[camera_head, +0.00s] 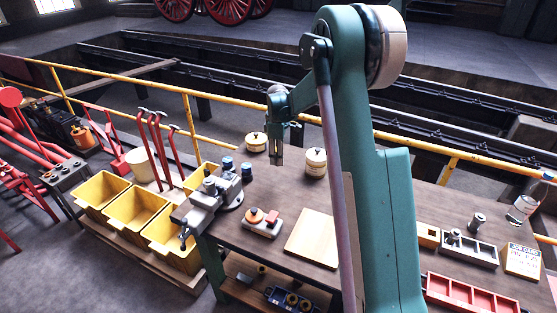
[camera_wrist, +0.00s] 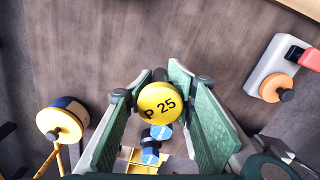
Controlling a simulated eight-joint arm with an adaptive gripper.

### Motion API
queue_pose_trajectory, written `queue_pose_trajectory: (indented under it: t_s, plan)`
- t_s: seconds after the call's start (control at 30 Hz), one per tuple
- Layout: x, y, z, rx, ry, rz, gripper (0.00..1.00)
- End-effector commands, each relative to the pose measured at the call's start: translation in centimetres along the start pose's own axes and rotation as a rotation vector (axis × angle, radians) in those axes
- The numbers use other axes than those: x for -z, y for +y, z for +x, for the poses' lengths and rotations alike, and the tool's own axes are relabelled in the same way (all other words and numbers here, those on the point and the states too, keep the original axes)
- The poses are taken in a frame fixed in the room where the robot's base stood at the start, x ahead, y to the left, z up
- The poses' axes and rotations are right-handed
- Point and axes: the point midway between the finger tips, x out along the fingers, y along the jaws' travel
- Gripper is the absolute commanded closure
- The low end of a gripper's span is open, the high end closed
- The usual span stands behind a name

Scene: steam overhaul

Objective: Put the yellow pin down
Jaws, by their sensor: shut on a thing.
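The yellow pin (camera_wrist: 158,102), a round yellow cap marked "P 25", sits between the two green finger pads of my gripper (camera_wrist: 158,115) in the wrist view. My gripper is shut on it. In the head view my gripper (camera_head: 276,158) hangs over the back part of the brown workbench (camera_head: 285,190). The pin cannot be made out there, and the gap beneath it cannot be judged.
Two yellow-topped tins (camera_head: 256,142) (camera_head: 316,162) stand near my gripper. Blue-topped pieces (camera_head: 227,164) and a vise (camera_head: 208,192) are left. An orange-knobbed block (camera_head: 262,222) and wooden board (camera_head: 312,238) lie in front. Yellow bins (camera_head: 135,208) stand left; a red tray (camera_head: 470,296) lies right.

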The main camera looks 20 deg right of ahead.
Motion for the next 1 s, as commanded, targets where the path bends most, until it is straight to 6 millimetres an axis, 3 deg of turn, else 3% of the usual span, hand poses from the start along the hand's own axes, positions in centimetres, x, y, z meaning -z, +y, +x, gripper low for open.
queue_pose_trajectory:
  t_s: [0.17, 0.37, 0.8, 1.0]
  plan:
    - [-0.6, -0.1, -0.1, 0.000, 0.000, 0.020, 0.97]
    - [-3.2, -0.5, -0.1, -0.001, 0.000, 0.129, 0.97]
    - [-14.4, -3.4, -0.1, -0.003, -0.001, 0.621, 0.97]
    - [-18.0, -4.7, -0.1, -0.004, -0.002, 0.791, 0.97]
